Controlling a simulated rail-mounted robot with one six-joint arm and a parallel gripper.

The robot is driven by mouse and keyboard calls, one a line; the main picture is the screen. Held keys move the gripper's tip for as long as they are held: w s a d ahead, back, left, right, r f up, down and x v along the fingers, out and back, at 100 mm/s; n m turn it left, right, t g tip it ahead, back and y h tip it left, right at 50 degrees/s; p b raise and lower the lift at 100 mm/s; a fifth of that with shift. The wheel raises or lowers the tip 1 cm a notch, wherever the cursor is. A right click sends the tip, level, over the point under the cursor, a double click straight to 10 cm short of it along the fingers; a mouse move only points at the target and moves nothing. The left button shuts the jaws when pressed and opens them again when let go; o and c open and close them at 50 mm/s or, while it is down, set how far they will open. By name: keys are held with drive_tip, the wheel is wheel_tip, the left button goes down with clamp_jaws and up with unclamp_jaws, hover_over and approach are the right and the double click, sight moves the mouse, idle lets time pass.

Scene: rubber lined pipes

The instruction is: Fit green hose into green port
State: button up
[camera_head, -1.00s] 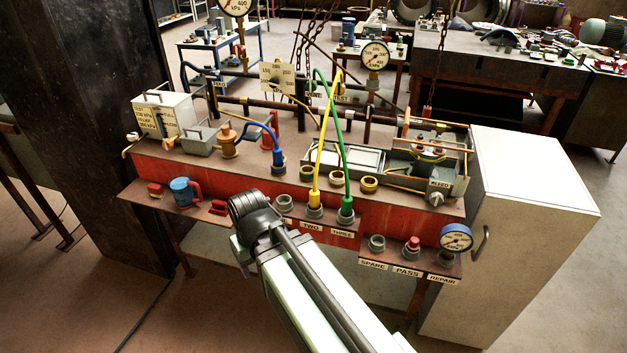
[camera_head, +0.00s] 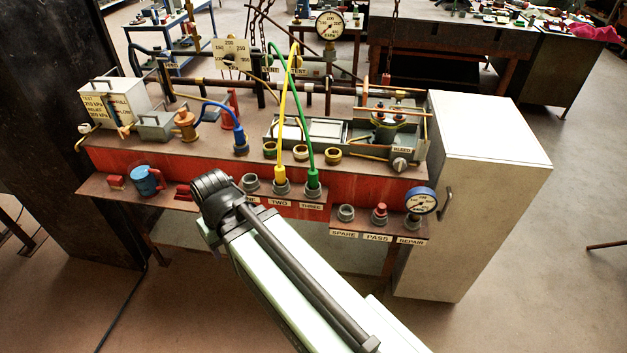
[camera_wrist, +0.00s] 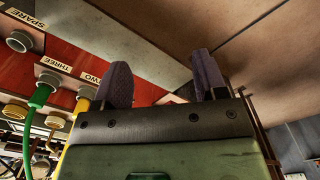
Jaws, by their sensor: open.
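The green hose (camera_head: 298,100) arches over the bench. Its green end plug (camera_head: 312,178) sits upright at the grey collar labelled THREE, beside the yellow hose's plug at TWO. It also shows in the wrist view (camera_wrist: 40,96), left of my gripper. A ring-shaped port with a greenish tint (camera_head: 270,150) is on the bench top, left of two yellowish ring ports; it appears empty. My gripper (camera_wrist: 162,78) is open, with nothing between its two dark fingers, and is apart from the green plug. In the head view my arm hides the gripper.
The yellow hose (camera_head: 283,125) stands close beside the green one. A blue hose (camera_head: 222,107) ends at a collar farther left. SPARE (camera_head: 345,213), PASS and REPAIR fittings line the front ledge. A white cabinet (camera_head: 490,145) bounds the bench's right end.

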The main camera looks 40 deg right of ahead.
drive_tip(key=n+t+h+b, duration=0.2)
drive_tip(key=n+t+b, duration=1.6)
drive_tip(key=n+b, duration=1.35)
approach(316, 183)
drive_tip(key=n+p, duration=0.3)
drive_tip(key=n, duration=0.1)
drive_tip(key=shift+y, duration=0.4)
drive_tip(key=w, duration=0.4)
drive_tip(key=w+d, duration=0.1)
drive_tip(key=w, duration=0.6)
drive_tip(key=shift+w+d, duration=0.15)
drive_tip(key=shift+w, duration=0.2)
drive_tip(key=shift+r, duration=0.1)
drive_tip(key=c, duration=1.1)
